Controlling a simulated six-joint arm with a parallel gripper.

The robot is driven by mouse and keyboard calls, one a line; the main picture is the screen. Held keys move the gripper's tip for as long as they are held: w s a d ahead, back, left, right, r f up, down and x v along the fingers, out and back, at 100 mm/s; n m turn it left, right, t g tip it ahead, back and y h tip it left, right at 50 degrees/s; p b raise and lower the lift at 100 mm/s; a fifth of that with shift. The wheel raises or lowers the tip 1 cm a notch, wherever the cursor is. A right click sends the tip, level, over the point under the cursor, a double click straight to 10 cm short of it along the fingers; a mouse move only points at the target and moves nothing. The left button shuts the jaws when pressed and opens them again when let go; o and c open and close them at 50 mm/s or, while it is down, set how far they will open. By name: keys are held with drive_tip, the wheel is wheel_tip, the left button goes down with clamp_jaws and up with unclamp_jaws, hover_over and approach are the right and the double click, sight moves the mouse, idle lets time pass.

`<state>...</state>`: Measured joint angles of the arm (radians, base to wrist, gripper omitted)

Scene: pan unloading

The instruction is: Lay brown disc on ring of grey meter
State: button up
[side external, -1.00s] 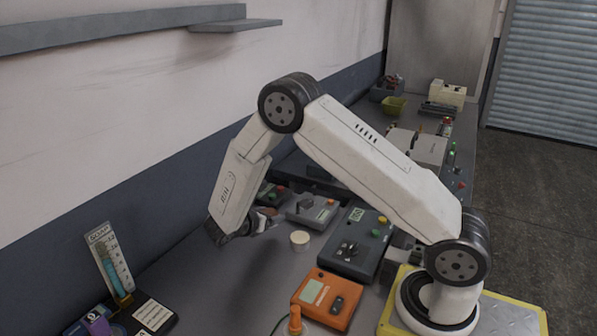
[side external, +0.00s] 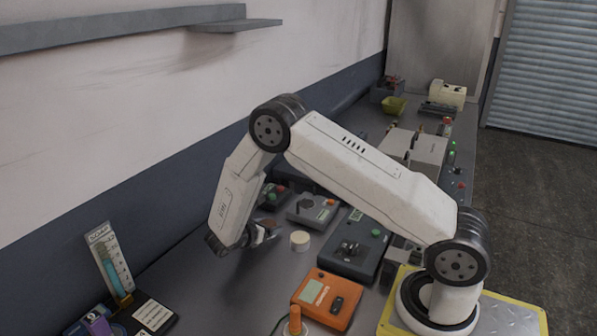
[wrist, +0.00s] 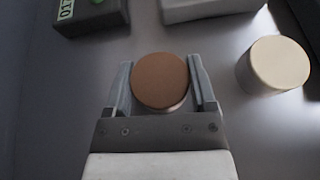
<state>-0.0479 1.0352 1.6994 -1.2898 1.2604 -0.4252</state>
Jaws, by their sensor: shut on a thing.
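In the wrist view the brown disc (wrist: 160,80) is held flat between the two fingers of my gripper (wrist: 161,88), which is shut on it. A pale rim shows beneath its near edge. In the side view my gripper (side external: 264,234) is above the bench, left of the cream cylinder, and the disc is only a small brownish patch. A light grey box with a dark knob, probably the grey meter (side external: 321,214), stands behind and right of the gripper. Its edge shows at the top of the wrist view (wrist: 205,9). I cannot make out its ring.
The cream cylinder (side external: 300,240) stands close right of my gripper; it also shows in the wrist view (wrist: 274,64). A dark box (side external: 352,262) and an orange meter (side external: 327,298) lie farther right.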

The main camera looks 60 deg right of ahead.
drive_tip(key=o, duration=1.3)
drive_tip(key=shift+v, duration=3.9)
drive_tip(key=shift+s+r, duration=0.1)
